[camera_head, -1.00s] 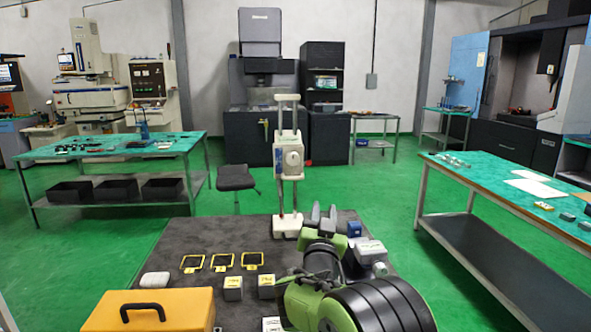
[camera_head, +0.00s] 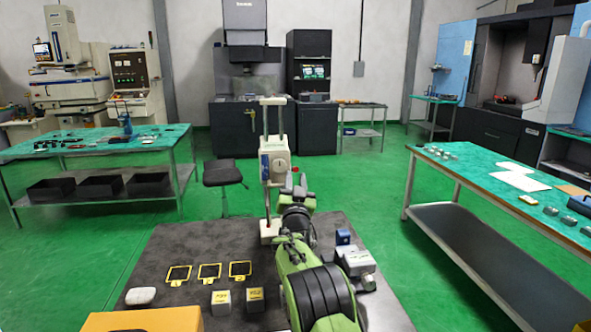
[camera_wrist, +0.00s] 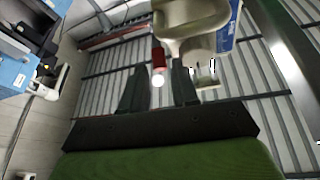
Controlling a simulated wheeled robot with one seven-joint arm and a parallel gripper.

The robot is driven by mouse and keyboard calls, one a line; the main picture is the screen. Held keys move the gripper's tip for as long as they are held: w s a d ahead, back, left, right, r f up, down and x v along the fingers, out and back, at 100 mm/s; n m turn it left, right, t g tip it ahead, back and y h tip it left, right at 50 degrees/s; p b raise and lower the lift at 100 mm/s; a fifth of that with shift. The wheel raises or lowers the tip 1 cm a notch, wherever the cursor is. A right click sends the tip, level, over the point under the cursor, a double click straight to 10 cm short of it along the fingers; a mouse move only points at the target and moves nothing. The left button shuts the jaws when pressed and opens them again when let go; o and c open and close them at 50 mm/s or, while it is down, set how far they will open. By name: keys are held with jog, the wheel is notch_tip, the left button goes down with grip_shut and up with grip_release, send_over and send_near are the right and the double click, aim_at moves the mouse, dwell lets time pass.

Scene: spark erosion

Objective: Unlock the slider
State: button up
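The slider (camera_head: 273,166) is a cream-white block with a round dial and a blue side, mounted on two upright rods above a white foot. My gripper (camera_head: 293,183) is just right of its lower part. In the wrist view, the slider's pale underside (camera_wrist: 190,20) is just beyond my fingers. My gripper (camera_wrist: 164,75) has its two dark fingers apart. A small red part with a bright white end (camera_wrist: 158,60) shows between the fingertips; I cannot tell whether they touch it.
The grey table (camera_head: 190,250) bears several yellow-framed pads, small boxes and a white rounded object (camera_head: 140,296). A yellow case (camera_head: 145,320) is at its front. A blue item (camera_head: 343,237) and a grey box (camera_head: 354,262) lie right of my arm.

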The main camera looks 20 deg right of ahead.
jog(key=shift+x, duration=1.15)
grip_shut()
